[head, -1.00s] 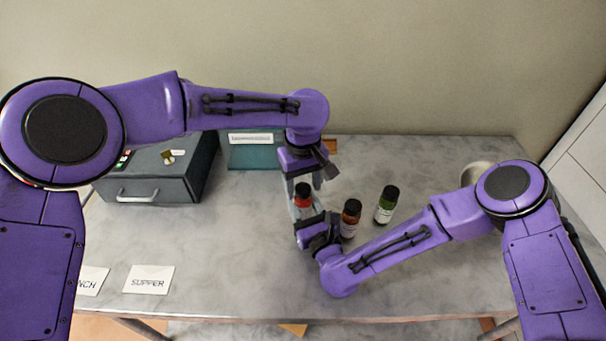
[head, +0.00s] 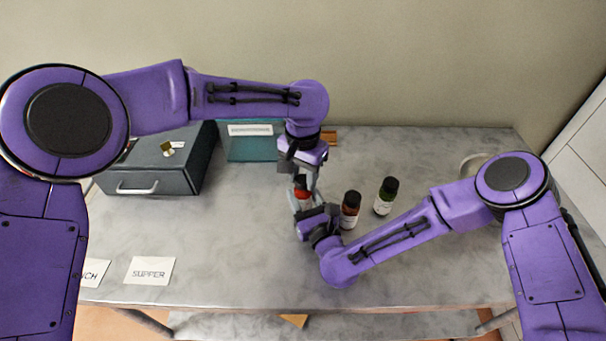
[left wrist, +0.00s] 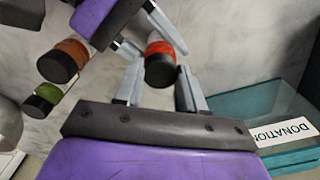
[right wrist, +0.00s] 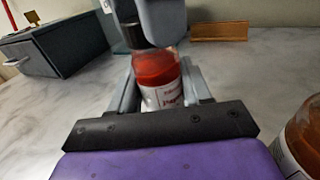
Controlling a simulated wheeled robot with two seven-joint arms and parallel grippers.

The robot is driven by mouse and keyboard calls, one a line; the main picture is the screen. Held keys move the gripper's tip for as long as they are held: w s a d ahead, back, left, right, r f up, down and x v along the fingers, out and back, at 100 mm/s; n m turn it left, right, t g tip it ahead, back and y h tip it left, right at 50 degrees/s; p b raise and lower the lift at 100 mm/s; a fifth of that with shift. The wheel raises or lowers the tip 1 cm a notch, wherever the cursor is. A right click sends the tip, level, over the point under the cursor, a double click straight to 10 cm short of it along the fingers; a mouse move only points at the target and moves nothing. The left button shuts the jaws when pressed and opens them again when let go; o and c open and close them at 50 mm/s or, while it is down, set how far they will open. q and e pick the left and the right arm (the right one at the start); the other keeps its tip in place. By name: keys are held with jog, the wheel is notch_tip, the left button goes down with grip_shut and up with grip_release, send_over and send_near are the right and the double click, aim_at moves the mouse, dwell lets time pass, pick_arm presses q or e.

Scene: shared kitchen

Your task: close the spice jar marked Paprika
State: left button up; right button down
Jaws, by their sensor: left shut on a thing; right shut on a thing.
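The jar with red contents (head: 303,196) stands upright on the counter; in the right wrist view its label (right wrist: 165,97) is partly readable and looks like Paprika. My right gripper (right wrist: 160,82) is shut around the jar's body. The black lid (left wrist: 160,74) sits at the jar's top, and my left gripper (head: 302,179) is shut on it from above. In the right wrist view the left fingers cover part of the lid (right wrist: 135,36). How tightly the lid sits cannot be told.
A brown-orange jar (head: 350,211) and a green jar (head: 386,197), both black-lidded, stand just right. A grey box (head: 155,183) and a teal box (head: 252,150) are behind left. A SUPPER card (head: 150,270) lies front left. The front middle counter is clear.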

pick_arm(q)
jog(key=m, duration=0.6)
jog(key=shift+m, duration=0.3)
jog(key=m, duration=1.3)
jog(key=shift+a+m, duration=0.1)
jog(key=shift+m, duration=0.3)
jog(key=o, duration=1.2)
jog(key=shift+o, duration=0.2)
notch_tip(320, 180, up, 12)
pick_arm(e)
jog(key=shift+c, duration=2.1)
grip_release()
